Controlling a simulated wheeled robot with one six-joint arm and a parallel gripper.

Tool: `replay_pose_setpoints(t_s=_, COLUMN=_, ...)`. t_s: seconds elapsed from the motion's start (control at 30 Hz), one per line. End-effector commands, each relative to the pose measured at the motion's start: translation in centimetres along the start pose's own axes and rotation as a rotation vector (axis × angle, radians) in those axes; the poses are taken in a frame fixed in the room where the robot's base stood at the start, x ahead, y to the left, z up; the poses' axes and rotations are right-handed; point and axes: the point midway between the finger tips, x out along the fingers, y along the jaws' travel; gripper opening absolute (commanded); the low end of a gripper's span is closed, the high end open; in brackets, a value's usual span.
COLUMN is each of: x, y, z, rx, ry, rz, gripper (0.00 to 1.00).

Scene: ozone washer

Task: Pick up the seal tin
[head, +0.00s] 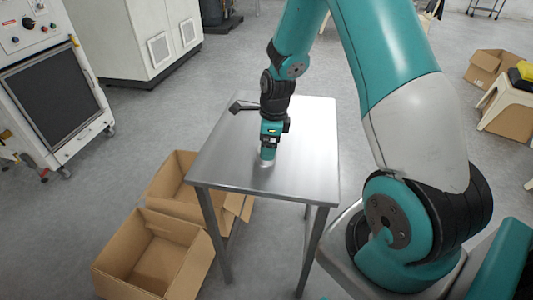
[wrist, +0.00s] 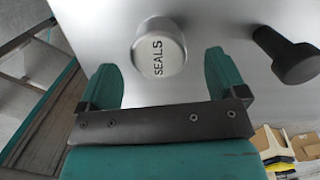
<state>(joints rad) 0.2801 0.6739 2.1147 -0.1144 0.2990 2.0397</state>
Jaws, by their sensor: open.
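The seal tin (wrist: 158,47) is a round, pale metal tin with SEALS written on its lid. In the wrist view it stands on the steel table, just beyond my gripper's tips and roughly centred between them. My gripper (wrist: 160,75) is open, with its two green fingers apart and nothing between them touching the tin that I can see. In the head view my gripper (head: 268,153) points down over the middle of the table (head: 310,150). There the tin is mostly hidden by the gripper.
A black object with a handle (head: 243,106) lies on the table at the back left; the wrist view shows a black knobbed part (wrist: 287,55) right of the tin. Open cardboard boxes (head: 150,255) stand on the floor to the left. The table's right side is clear.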

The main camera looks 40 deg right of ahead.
Motion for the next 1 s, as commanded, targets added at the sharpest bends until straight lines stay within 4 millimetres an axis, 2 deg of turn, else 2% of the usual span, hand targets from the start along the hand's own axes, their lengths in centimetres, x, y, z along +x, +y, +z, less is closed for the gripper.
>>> replay_pose_setpoints(t_s=0.2, x=3.2, y=0.2, z=0.0, rx=0.0, ry=0.002, rz=0.004, gripper=0.9)
replay_pose_setpoints(t_s=0.5, x=3.7, y=0.1, z=0.0, rx=0.0, ry=0.0, rz=0.001, gripper=0.9)
replay_pose_setpoints(t_s=0.73, x=3.7, y=0.1, z=0.0, rx=0.0, ry=0.0, rz=0.001, gripper=0.38)
replay_pose_setpoints(t_s=1.0, x=3.6, y=0.1, z=0.0, rx=0.0, ry=0.0, rz=0.001, gripper=0.35)
